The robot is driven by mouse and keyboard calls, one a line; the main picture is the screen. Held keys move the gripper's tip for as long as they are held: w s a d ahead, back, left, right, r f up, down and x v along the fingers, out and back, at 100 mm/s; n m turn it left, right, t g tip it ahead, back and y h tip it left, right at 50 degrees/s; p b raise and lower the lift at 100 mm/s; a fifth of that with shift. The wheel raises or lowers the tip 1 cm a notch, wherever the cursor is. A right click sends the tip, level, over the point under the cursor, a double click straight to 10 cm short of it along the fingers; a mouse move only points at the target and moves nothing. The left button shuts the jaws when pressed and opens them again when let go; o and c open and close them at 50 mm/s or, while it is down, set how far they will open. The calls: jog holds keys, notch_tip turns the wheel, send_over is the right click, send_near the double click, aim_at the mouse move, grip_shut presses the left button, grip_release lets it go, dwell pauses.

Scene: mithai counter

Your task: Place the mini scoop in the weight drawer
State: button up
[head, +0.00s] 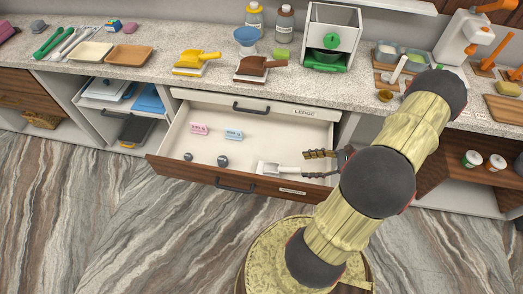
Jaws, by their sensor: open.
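The weight drawer (232,121) is pulled open below the counter. A small pale scoop-like item (268,168), which looks like the mini scoop, lies in the drawer near its front wall, right of centre. My gripper (306,165) is open over the right part of the drawer, just right of this item, with its fingers pointing left. I cannot tell whether a finger touches it. Two dark round weights (222,160) sit at the left front of the drawer. A pink card (199,129) and a blue card (234,134) lie farther back.
My arm crosses the right side. The drawer's middle floor is clear.

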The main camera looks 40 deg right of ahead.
jog(key=w+a+r+n+g+h, duration=0.2)
jog(key=w+a+r+n+g, duration=0.2)
jog(key=a+r+n, duration=0.45)
jog(key=w+a+r+n+g+h, duration=0.1)
jog(key=w+a+r+n+g, duration=0.3)
jog(key=r, duration=0.7)
jog(key=s+a+r+n+t+h, duration=0.1)
jog(key=s+a+r+n+h, duration=0.2)
jog(key=a+r+n, duration=0.4)
jog(key=s+a+r+n+t+h, duration=0.2)
jog(key=s+a+r+n+h, duration=0.1)
jog(key=a+r+n, duration=0.5)
jog(key=shift+s+a+r+t, duration=0.3)
jog(key=shift+s+a+r, duration=0.15)
jog(key=shift+a+r, duration=0.35)
jog(key=c, duration=0.4)
